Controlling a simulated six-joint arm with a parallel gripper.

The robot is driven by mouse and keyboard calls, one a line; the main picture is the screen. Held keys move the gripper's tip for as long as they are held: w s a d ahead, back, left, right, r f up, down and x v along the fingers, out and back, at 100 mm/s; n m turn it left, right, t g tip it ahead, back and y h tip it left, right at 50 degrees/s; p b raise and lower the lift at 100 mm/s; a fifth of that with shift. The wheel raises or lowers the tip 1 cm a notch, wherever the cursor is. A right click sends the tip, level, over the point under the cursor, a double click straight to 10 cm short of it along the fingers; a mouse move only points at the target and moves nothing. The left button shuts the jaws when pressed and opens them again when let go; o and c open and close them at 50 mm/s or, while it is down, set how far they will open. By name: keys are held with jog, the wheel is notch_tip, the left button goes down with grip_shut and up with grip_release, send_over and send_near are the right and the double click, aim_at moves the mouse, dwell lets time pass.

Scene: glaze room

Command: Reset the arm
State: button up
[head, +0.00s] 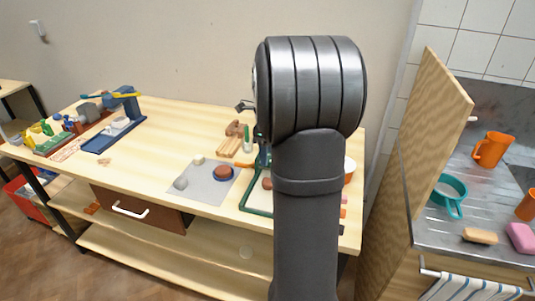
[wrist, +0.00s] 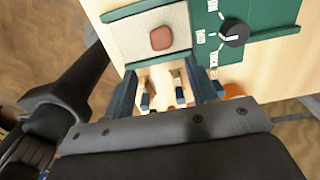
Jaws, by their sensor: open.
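My arm stands large and grey in the middle of the head view, and hides part of the bench behind it. My gripper (wrist: 163,88) shows in the wrist view with its dark blue fingers spread apart. No object is clearly held between them; small pale, dark-tipped parts show there, and I cannot tell what they are. Just beyond the fingers is a green panel (wrist: 262,48) with a black knob (wrist: 234,33) and white labels. Next to the knob is a pale pad (wrist: 125,37) bearing a reddish-brown lump (wrist: 162,38).
The wooden bench (head: 150,175) carries a grey mat (head: 205,192) with small lumps and a blue dish, and a blue tray (head: 100,142). An upright wooden panel (head: 440,130) separates it from the metal sink counter (head: 465,205), which holds orange and teal cups. Left-middle bench is largely clear.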

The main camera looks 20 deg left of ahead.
notch_tip(320, 180, down, 13)
jog(key=shift+r, duration=2.4)
